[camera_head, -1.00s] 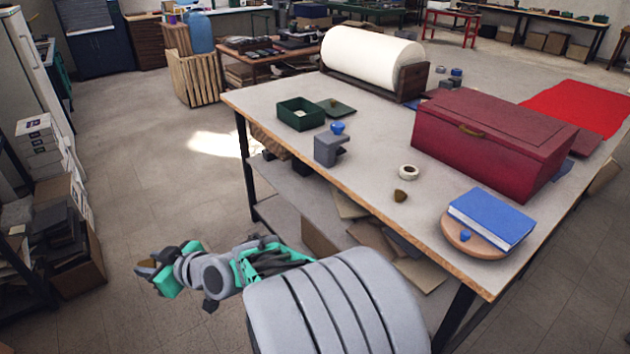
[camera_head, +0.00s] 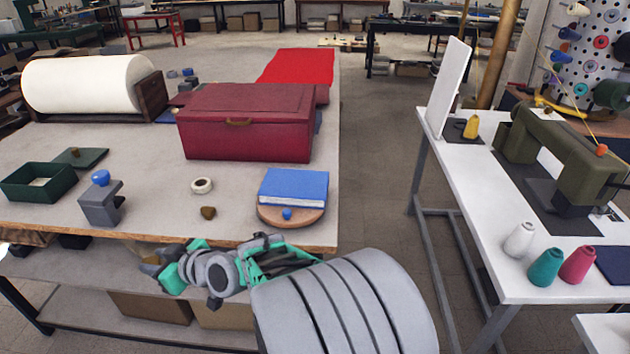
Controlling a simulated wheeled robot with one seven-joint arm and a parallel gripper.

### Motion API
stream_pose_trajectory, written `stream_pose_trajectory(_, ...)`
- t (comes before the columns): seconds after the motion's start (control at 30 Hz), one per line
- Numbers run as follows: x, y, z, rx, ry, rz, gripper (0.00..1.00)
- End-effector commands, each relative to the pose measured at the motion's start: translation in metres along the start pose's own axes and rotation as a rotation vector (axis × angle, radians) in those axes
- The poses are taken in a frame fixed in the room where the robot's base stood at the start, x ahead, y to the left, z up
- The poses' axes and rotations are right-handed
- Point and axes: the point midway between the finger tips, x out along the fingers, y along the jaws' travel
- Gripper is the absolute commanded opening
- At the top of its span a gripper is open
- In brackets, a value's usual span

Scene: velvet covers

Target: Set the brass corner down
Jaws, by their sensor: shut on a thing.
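My gripper (camera_head: 160,266) is at the lower left of the head view, in front of and below the front edge of the worktable (camera_head: 150,222). It is shut on a small brownish-yellow piece at its tip, which looks like the brass corner (camera_head: 149,257); the piece is tiny here and partly hidden by the fingers. A similar small brown-gold piece (camera_head: 208,212) lies on the table near the front edge, apart from my gripper.
The table bears a dark red box (camera_head: 245,135), a blue book (camera_head: 293,187) on a round wooden board, a white ring (camera_head: 202,185), a grey clamp-like block (camera_head: 100,205), a green open box (camera_head: 38,182) and a white roll (camera_head: 85,85). Bare tabletop lies between them. A sewing table (camera_head: 480,225) stands right.

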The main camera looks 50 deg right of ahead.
Motion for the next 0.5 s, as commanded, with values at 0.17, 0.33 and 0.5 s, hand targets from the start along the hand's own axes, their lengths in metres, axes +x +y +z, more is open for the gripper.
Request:
stream_pose_trajectory(0.17,-0.028,0.051,-0.031,0.038,0.016,0.078,0.0)
stream_pose_trajectory(0.33,-0.093,0.13,-0.071,0.097,0.024,0.217,0.0)
stream_pose_trajectory(0.5,-0.164,0.187,-0.096,0.142,0.013,0.342,0.0)
